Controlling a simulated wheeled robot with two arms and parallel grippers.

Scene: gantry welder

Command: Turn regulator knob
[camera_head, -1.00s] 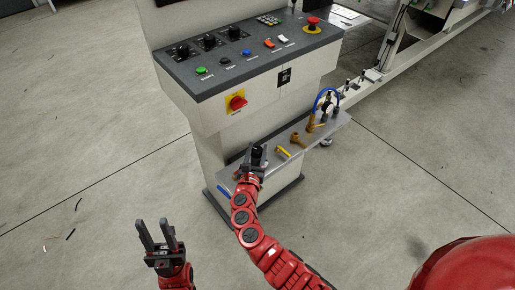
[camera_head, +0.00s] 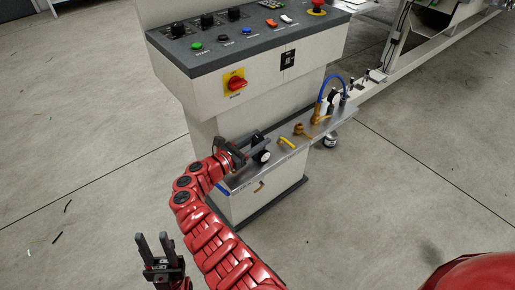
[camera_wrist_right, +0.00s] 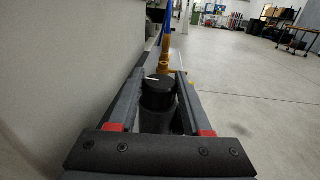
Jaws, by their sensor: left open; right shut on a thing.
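The black regulator knob (camera_wrist_right: 158,92), with a white mark on its top, stands between the two fingers of my right gripper (camera_wrist_right: 161,74) in the right wrist view. In the head view my right gripper (camera_head: 247,150) is at the left part of the metal shelf on the machine's front, shut on the knob. The fingers partly hide the regulator; a round white-and-black part (camera_head: 262,157) shows beside them. My left gripper (camera_head: 153,238) is open and empty at the lower left, away from the machine.
The grey shelf (camera_head: 240,181) carries a yellow piece (camera_head: 287,143), a brass fitting (camera_head: 299,129) and a blue hose (camera_head: 330,80). Above it are the control panel (camera_head: 270,42) and a red rotary switch (camera_head: 237,84).

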